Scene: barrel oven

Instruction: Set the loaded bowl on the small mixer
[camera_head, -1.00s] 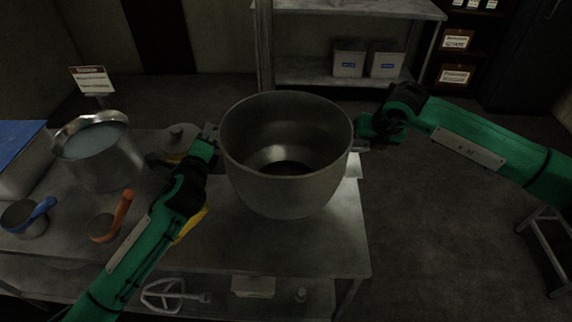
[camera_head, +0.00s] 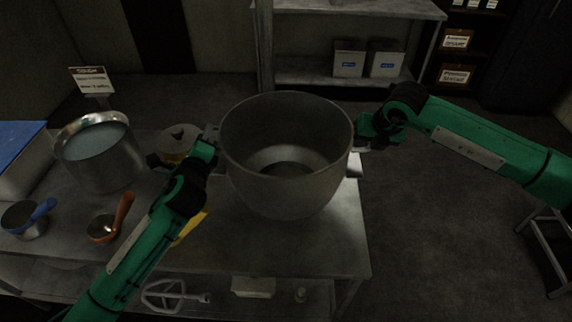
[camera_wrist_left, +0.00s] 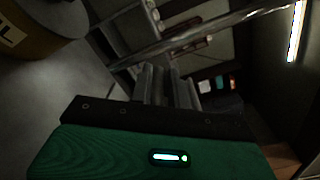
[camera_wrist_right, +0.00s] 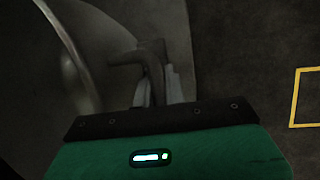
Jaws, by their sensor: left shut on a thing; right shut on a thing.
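The large grey metal bowl (camera_head: 287,192) is upright between my two grippers in the head view, over the metal table. Its inside shows a pale layer and a dark patch low down; I cannot tell what it is. My left gripper (camera_head: 212,140) is shut at the bowl's left side, near the rim. My right gripper (camera_head: 360,140) is shut on the handle (camera_wrist_right: 150,55) at the bowl's right side. Whether the bowl's base touches the table is hidden. I cannot pick out the small mixer in any view.
A metal pot of pale liquid (camera_head: 97,155), a blue-handled scoop (camera_head: 30,217), an orange-handled scoop (camera_head: 108,225) and a lidded container (camera_head: 178,143) stand on the metal table (camera_head: 270,250). A whisk-like beater (camera_head: 172,296) lies on the lower shelf. Open floor (camera_head: 440,235) lies to the right.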

